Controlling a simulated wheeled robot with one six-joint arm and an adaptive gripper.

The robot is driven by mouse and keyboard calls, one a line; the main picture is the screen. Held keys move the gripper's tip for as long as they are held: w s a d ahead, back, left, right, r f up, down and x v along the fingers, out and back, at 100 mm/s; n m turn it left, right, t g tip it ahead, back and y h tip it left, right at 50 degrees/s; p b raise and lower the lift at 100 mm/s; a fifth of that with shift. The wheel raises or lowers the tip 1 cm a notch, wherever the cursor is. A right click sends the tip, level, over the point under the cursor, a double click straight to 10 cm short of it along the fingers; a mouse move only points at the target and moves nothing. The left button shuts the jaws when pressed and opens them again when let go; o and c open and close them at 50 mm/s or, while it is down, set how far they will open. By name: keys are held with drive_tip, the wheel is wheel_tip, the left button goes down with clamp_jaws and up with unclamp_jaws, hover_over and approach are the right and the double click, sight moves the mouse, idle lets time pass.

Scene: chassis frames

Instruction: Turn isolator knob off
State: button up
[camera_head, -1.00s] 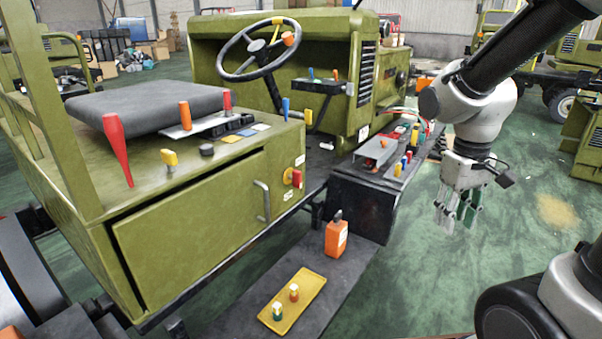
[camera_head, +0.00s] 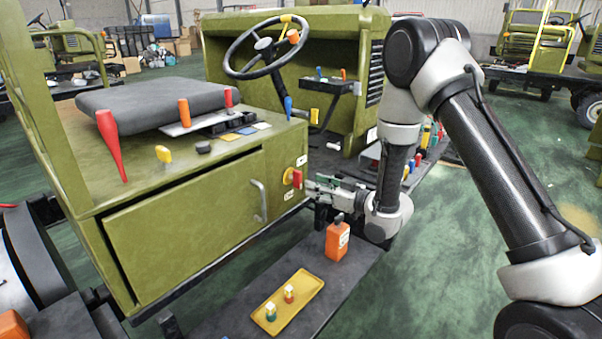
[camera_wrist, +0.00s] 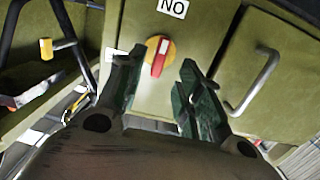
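The isolator knob (camera_head: 296,178) is a red handle on a yellow round plate, on the right end of the green cabinet front. In the wrist view the knob (camera_wrist: 160,55) shows between and beyond my fingertips, its red handle tilted a little from upright. A white label reading "NO" (camera_wrist: 173,7) is beside it. My gripper (camera_head: 308,184) is at the cabinet face, just right of the knob. In the wrist view my gripper (camera_wrist: 160,75) has its two green-tipped fingers spread apart, with nothing held. Whether a fingertip touches the knob cannot be told.
A metal door handle (camera_head: 261,200) is left of the knob. An orange bottle (camera_head: 336,240) stands on the step below my gripper, near a yellow tray (camera_head: 312,284) with small knobs. Several coloured levers (camera_head: 110,140) rise from the cabinet top.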

sight(301, 173)
drive_tip(key=shift+t+y, duration=0.3)
drive_tip(key=shift+y, duration=0.1)
drive_tip(key=w+a, duration=0.1)
drive_tip(key=a, duration=0.1)
drive_tip(key=w+a+r, duration=0.1)
drive_tip(key=w+a, duration=0.1)
drive_tip(key=w+a+r, duration=0.1)
drive_tip(key=w+a, duration=0.1)
drive_tip(key=shift+a, duration=0.1)
clamp_jaws()
